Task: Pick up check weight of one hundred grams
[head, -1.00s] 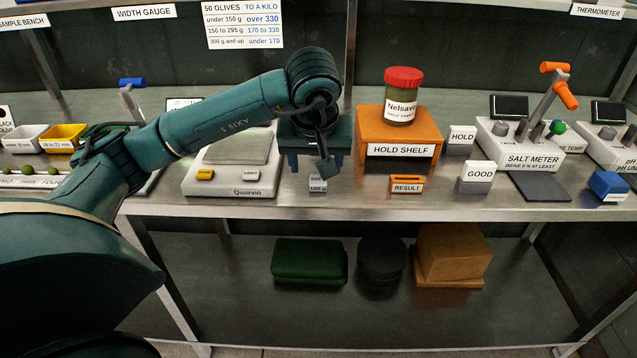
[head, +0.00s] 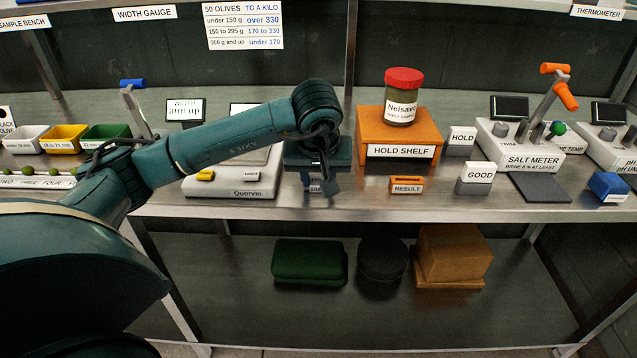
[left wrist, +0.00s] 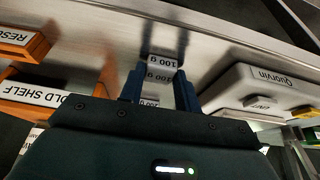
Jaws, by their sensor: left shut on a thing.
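The check weight (left wrist: 160,74), a small pale block with "100 g" labels, sits between my left gripper's blue fingers in the left wrist view. The left gripper (head: 317,184) points down at the front of the bench, between the balance and the result slot, and is shut on the weight. In the head view the gripper and wrist hide most of the weight. The weight is at or very near the bench top; I cannot tell whether it touches it. My right gripper is not in view.
The Quorvin balance (head: 236,187) stands just left of the gripper. The orange hold shelf (head: 399,135) bears a red-lidded jar (head: 401,98). The orange result holder (head: 407,185) is to the right, near the front edge. The salt meter (head: 520,150) stands further right.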

